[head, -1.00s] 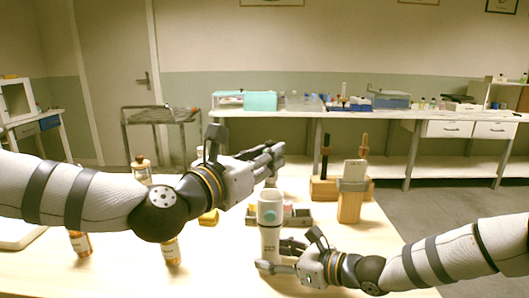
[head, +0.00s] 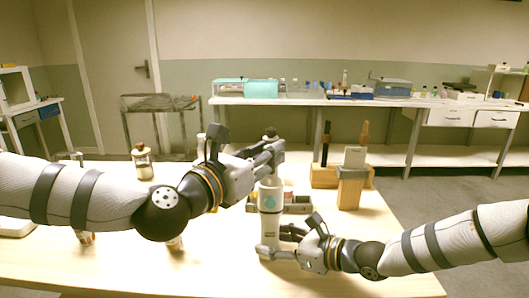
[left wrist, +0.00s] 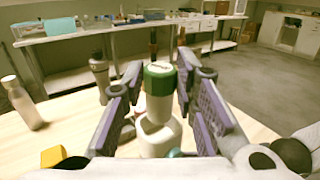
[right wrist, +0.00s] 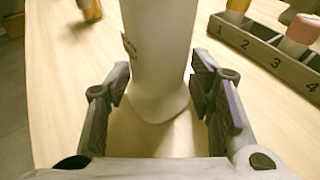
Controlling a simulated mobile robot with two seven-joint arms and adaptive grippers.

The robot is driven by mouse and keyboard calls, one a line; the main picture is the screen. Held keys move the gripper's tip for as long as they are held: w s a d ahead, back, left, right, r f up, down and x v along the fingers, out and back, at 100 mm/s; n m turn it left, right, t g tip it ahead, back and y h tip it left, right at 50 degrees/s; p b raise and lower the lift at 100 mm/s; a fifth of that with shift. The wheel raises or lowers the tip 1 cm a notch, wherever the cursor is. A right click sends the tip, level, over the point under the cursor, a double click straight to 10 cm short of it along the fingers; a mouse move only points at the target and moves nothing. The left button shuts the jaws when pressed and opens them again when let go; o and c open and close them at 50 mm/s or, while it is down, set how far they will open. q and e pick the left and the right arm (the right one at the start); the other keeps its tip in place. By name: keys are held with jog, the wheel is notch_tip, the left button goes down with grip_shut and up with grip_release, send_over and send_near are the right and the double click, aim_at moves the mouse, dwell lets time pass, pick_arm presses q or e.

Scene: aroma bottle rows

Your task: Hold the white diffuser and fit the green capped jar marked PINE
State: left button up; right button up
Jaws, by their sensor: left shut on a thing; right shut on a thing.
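The white diffuser (head: 269,230) stands upright on the table, with a teal mark on its front. My right gripper (head: 278,246) is shut on its lower part; the right wrist view shows the white body (right wrist: 158,55) between the fingers. My left gripper (head: 270,160) is directly above the diffuser, shut on the green capped jar (left wrist: 160,78). In the left wrist view the jar is upright, just over the diffuser's white top (left wrist: 157,138). The fingers hide the jar in the head view. The PINE marking is not readable, and I cannot tell whether jar and diffuser touch.
A grey rack (right wrist: 270,52) with numbered slots holds small bottles behind the diffuser. A wooden block stand (head: 350,188) is to the right. A jar with a brown cap (head: 142,162) stands at the left. A dark-topped bottle (left wrist: 99,72) stands behind the left gripper.

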aim_at(264, 186)
pick_arm(q)
jog(key=shift+f, duration=0.1)
jog(key=shift+f, duration=1.85)
pick_arm(e)
jog(key=shift+f, duration=0.1)
pick_arm(q)
jog(key=o, duration=1)
notch_tip(264, 186, up, 7)
